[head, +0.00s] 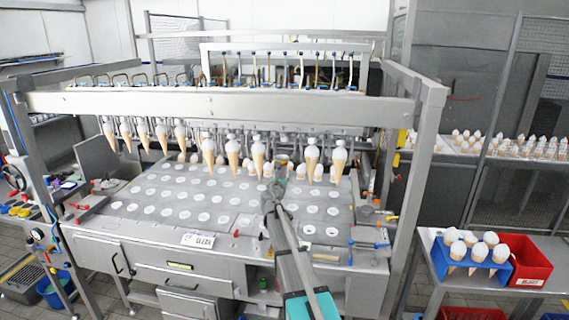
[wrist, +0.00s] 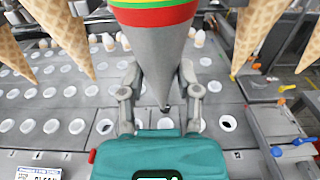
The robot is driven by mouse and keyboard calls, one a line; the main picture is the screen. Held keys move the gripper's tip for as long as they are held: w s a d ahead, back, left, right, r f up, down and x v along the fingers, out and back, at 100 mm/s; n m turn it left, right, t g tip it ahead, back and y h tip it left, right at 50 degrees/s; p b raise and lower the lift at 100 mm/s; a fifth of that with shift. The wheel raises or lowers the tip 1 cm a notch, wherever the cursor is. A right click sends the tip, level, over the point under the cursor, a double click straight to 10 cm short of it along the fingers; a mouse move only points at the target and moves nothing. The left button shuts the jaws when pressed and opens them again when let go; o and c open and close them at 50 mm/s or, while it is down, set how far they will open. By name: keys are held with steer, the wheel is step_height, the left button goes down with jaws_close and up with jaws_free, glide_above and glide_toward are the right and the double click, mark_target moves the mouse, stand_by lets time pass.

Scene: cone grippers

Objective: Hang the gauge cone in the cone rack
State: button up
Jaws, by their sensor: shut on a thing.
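The gauge cone (wrist: 158,50) is grey with red, yellow and green bands near its wide end, which runs out of the top of the wrist view. Its point faces down towards my teal gripper body. My gripper (wrist: 160,78) is shut on it, one grey finger on each side. In the head view my gripper (head: 274,190) is over the perforated table, near the hanging row; I cannot make out the gauge cone clearly there. A blue rack (head: 438,262), probably the cone rack, stands on the right-hand bench with several white-topped cones in it.
Several wafer cones (head: 208,150) hang from the machine's row on both sides of my gripper. The steel table (head: 160,230) has rows of holes, many with white lids. A red reject bin (head: 530,262) stands right of the blue rack. Machine posts (head: 415,180) stand between table and bench.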

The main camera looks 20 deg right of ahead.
steer(key=shift+v, duration=1.05)
step_height(320, 180, down, 6)
steer(key=b, duration=0.6)
steer(key=shift+f, duration=0.25)
stand_by(0.6)
